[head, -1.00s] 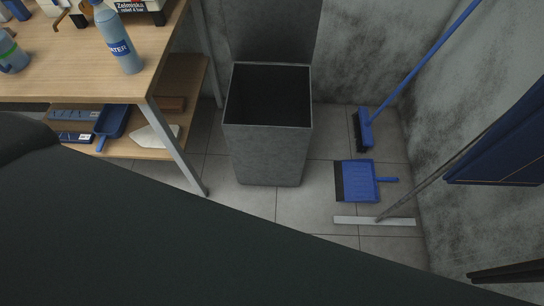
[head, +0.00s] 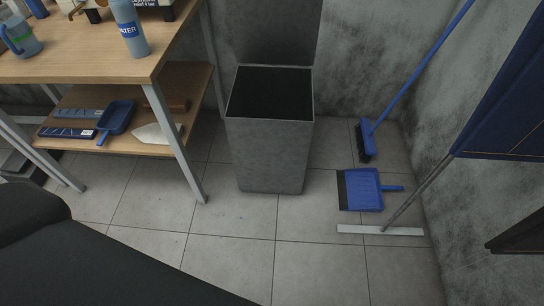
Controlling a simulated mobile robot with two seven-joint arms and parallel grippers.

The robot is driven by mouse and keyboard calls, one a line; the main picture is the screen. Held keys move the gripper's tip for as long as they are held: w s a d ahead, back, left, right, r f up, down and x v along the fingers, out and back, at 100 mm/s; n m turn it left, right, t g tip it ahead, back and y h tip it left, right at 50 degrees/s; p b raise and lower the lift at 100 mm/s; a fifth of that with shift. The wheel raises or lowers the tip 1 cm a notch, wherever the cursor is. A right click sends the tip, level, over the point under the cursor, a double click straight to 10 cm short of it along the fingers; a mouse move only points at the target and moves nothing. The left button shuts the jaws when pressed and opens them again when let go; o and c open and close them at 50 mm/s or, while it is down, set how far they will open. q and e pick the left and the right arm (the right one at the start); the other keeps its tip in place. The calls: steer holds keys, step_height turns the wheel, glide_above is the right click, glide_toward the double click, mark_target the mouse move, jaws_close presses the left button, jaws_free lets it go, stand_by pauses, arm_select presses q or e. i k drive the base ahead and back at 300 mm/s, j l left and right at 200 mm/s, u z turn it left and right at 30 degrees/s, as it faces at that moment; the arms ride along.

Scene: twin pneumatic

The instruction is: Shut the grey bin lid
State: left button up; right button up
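The grey bin (head: 268,155) stands on the tiled floor against the back wall, right of the wooden table. Its lid (head: 277,35) is raised upright behind the opening, and its upper part is cut off by the top of the picture. The dark inside of the bin is exposed. A large black part of my own body fills the lower left, well apart from the bin. Neither of my grippers is in view.
A wooden table (head: 90,66) with a lower shelf and metal legs stands left of the bin. A blue broom (head: 366,140), a blue dustpan (head: 362,190) and a white-footed stand (head: 380,230) occupy the floor to the right. The tiles in front of the bin are clear.

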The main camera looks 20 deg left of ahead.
mark_target(287, 32)
steer(key=i+j+z, duration=0.3)
steer(key=i+j, duration=0.85)
steer(key=j, duration=0.1)
